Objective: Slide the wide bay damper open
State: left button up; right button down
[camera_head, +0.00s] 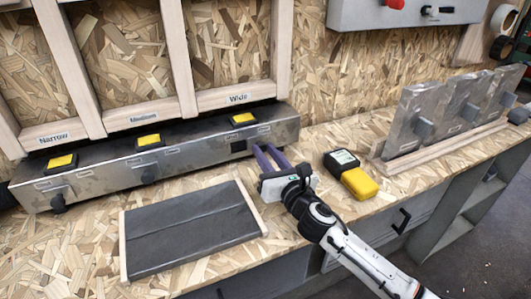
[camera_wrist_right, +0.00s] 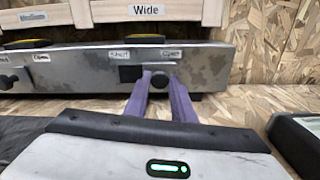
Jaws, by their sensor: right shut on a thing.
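The wide bay damper sits at the right end of the long metal duct (camera_head: 190,155), below the bay labelled Wide. In the right wrist view its dark round knob (camera_wrist_right: 159,80) is under the Open label, and a dark opening (camera_wrist_right: 130,73) shows under the Shut label. The opening also shows in the head view (camera_head: 238,146). My right gripper (camera_head: 268,158) has purple fingers (camera_wrist_right: 163,98) shut on the knob, one on each side. In the head view the knob is hidden by the gripper. My left gripper is not in view.
The medium knob (camera_head: 148,174) and narrow knob (camera_head: 58,203) are further left. A dark panel (camera_head: 185,230) lies in front of the duct. A yellow and black device (camera_head: 350,174) lies right of my gripper. Grey plates (camera_head: 415,120) stand at the right.

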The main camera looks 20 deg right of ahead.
jog(key=shift+d, duration=0.25)
jog(key=c, duration=1.5)
grip_release()
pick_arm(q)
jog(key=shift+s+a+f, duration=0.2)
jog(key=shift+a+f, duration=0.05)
pick_arm(e)
jog(key=shift+s, duration=0.1)
jog(key=shift+s, duration=0.3)
jog(key=s, duration=0.6)
jog(key=s+d, duration=0.1)
jog(key=s, duration=0.2)
jog(key=shift+s+d, duration=0.1)
jog(key=shift+s, duration=0.1)
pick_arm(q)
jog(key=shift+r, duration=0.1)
